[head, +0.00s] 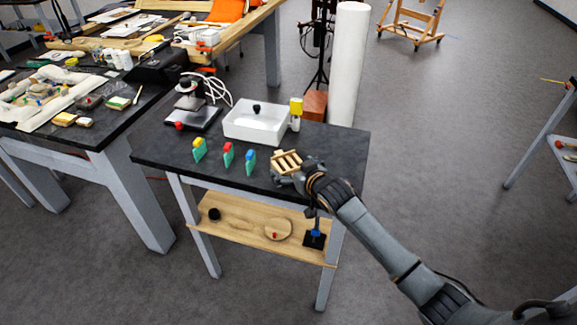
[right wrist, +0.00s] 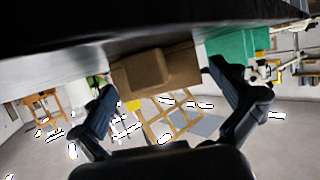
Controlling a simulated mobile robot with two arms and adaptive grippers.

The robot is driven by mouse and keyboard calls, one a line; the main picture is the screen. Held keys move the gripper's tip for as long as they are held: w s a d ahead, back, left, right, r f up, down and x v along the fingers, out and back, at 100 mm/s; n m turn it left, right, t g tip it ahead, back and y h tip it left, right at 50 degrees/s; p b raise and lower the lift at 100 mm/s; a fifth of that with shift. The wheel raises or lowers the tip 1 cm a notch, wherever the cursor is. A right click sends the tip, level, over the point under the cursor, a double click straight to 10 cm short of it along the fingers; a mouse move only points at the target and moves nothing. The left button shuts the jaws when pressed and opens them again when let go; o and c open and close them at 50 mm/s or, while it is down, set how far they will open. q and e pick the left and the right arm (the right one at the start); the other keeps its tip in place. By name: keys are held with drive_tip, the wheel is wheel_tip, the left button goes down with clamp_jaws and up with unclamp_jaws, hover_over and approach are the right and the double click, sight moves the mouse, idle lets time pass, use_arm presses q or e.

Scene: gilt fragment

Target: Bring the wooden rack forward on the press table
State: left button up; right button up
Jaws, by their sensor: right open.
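The wooden rack (head: 286,160), light and slatted, sits near the front right edge of the black-topped press table (head: 335,145). My right gripper (head: 297,174) is at the near side of the rack and hides part of it. In the right wrist view the open fingers of my right gripper (right wrist: 168,92) stand apart. A brown wooden block, which looks like the rack (right wrist: 155,68), shows in the gap between the fingertips. I cannot tell whether the fingers touch it. My left gripper is not in view.
Several green pieces with coloured tops (head: 228,154) stand left of the rack. Behind are a white tray (head: 255,124), a yellow-capped bottle (head: 295,115) and a dark device (head: 192,110). The tabletop right of the rack is clear. A wooden shelf (head: 240,225) lies below.

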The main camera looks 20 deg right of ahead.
drive_tip(key=shift+x, duration=1.25)
drive_tip(key=shift+s, duration=0.1)
drive_tip(key=shift+c, duration=0.4)
drive_tip(key=c, duration=1.3)
